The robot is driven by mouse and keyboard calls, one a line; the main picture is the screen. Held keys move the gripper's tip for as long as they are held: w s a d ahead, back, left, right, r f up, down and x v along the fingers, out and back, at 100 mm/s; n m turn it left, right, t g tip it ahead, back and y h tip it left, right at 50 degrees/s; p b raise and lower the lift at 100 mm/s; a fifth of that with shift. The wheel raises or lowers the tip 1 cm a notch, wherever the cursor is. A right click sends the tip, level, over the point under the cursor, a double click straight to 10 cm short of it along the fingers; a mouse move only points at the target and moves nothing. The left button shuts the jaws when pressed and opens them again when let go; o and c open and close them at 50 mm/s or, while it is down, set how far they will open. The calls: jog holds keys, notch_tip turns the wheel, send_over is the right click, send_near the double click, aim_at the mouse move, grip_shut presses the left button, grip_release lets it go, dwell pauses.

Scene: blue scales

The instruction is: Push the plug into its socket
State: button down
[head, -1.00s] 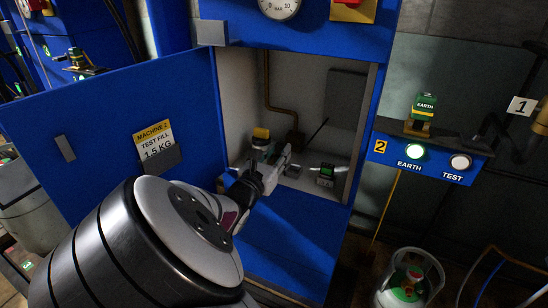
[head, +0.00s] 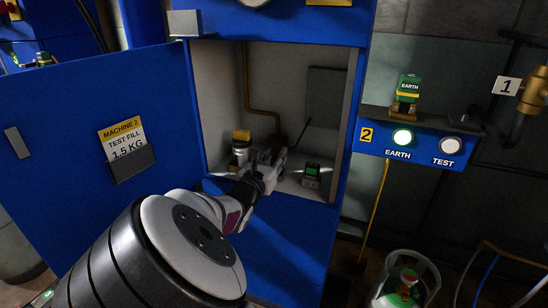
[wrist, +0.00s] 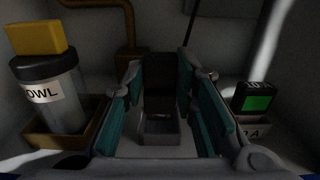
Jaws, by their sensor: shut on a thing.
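My gripper (head: 270,160) is inside the open blue cabinet, just above its floor, between a jar and a small block with a green display. In the wrist view its two teal-padded fingers (wrist: 162,95) stand on either side of a dark block (wrist: 160,68). I take the dark block to be the plug, but its outline is too dim to be sure. A grey, hollow-looking box (wrist: 160,128), which seems to be the socket, shows between the fingers. In the head view my gripper hides it. I cannot tell whether plug and socket touch.
A yellow-capped jar (wrist: 45,85) stands in a brass tray at the left. The block with the green display (wrist: 256,100) sits close at the right; it also shows in the head view (head: 312,172). The cabinet door (head: 85,150) is open. A green EARTH block (head: 408,88) stands outside.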

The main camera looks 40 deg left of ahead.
jog(key=shift+f, duration=0.1)
jog(key=shift+f+b, duration=0.35)
jog(key=shift+f, duration=0.85)
jog(key=shift+f, duration=0.55)
dwell(0.4)
jog(key=c, duration=1.2)
grip_release()
jog(key=v, duration=0.7)
jog(key=shift+s+d, duration=0.1)
jog(key=shift+s, duration=0.15)
